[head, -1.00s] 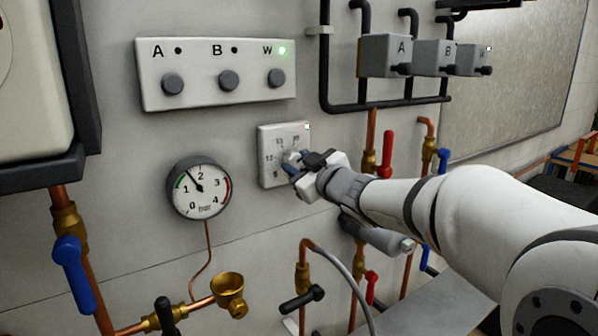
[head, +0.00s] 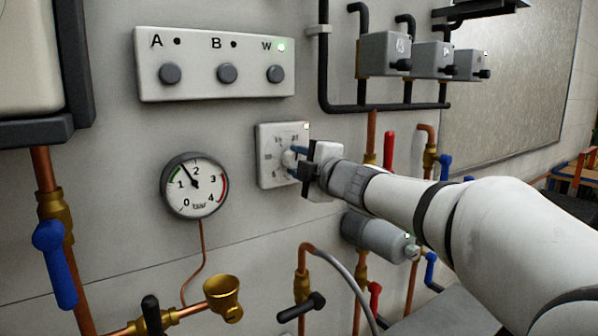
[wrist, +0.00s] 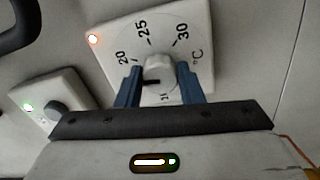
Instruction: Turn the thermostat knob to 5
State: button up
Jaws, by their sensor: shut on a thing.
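The thermostat (head: 267,176) is a white square wall plate with a dial, below the button panel. In the wrist view its plate (wrist: 203,22) shows the numbers 20, 25 and 30 with °C, and a red lamp at one corner. The white knob (wrist: 158,66) stands out from the middle of the dial and has a dark mark on its near side. My gripper (wrist: 159,76) has its two blue fingers on either side of the knob, shut on it. In the head view my gripper (head: 296,161) covers the right part of the dial. The exact setting cannot be read.
A panel (head: 215,88) with buttons A, B and W hangs above, its W lamp green. A pressure gauge (head: 195,186) is to the left. Copper pipes with valves, including a red handle (head: 388,151), run below and to the right. Grey valve boxes (head: 384,54) are upper right.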

jog(key=n+b, duration=0.5)
jog(key=n, duration=0.6)
jog(key=shift+f+b, duration=0.1)
jog(key=shift+b, duration=0.25)
jog(key=n+b, duration=0.2)
jog(key=n, duration=0.1)
jog(key=shift+n, duration=0.4)
jog(key=n+b, duration=0.1)
jog(key=n, duration=0.2)
jog(key=shift+n+b, duration=0.3)
jog(key=shift+n, duration=0.1)
jog(key=n+b, duration=0.2)
jog(key=n, duration=0.1)
jog(key=shift+a+n, duration=0.1)
jog(key=shift+n, duration=0.2)
jog(key=n+b, duration=0.2)
jog(key=n, duration=0.2)
jog(key=shift+n+b, duration=0.55)
jog(key=shift+n, duration=0.95)
